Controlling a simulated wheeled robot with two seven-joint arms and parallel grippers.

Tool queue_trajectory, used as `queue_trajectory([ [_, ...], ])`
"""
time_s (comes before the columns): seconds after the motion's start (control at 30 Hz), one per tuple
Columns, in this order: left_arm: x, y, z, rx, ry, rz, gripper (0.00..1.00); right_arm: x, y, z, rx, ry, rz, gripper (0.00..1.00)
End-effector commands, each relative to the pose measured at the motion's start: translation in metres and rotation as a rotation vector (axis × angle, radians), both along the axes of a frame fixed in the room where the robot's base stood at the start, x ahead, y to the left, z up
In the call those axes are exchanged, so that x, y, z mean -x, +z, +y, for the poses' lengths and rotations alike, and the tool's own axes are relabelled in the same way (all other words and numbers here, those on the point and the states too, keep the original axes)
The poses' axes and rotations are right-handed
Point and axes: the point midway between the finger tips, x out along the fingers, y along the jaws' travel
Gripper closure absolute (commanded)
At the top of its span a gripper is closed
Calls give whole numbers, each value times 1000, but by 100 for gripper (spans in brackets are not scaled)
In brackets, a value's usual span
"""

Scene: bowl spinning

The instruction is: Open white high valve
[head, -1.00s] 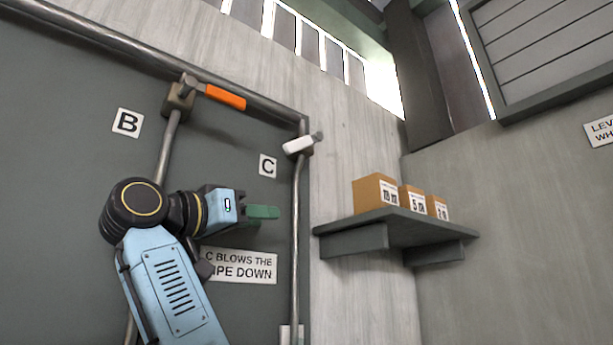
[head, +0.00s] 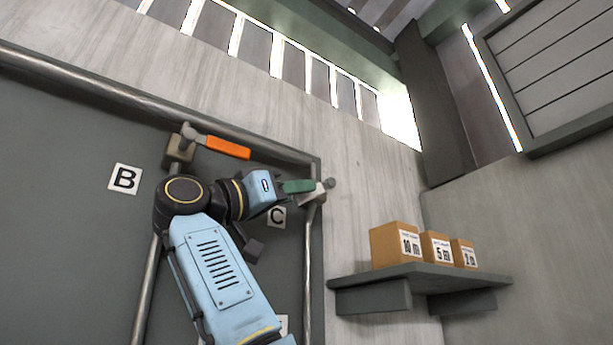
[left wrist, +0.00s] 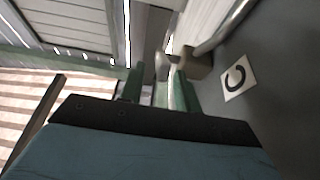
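The white valve handle (head: 313,197) sits high on the pipe at the upper right corner of the dark panel, above the C label (head: 277,216). My left gripper (head: 300,186) has its green fingers right at the handle and partly covers it. In the left wrist view the two green fingers (left wrist: 158,90) stand apart, and the pale end of the valve handle (left wrist: 162,66) shows just beyond the gap between the tips. I cannot tell whether they touch it. My right gripper is in neither view.
An orange valve handle (head: 228,147) is on the pipe to the left, near the B label (head: 124,179). A shelf (head: 420,277) with boxes juts out at the lower right. A thick pipe (head: 90,85) runs along the panel's top edge.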

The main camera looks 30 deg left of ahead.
Motion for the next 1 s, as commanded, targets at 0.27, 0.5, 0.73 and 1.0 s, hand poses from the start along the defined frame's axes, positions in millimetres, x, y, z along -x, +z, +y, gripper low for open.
queue_trajectory([
  [0.27,-24,11,-10,1,1,1,67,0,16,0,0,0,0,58],
  [0.5,-26,11,-10,0,1,0,67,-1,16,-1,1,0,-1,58],
  [0.73,-26,11,-10,0,1,0,88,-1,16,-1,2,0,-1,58],
  [1.0,-25,11,-10,0,1,0,100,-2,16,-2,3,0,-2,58],
])
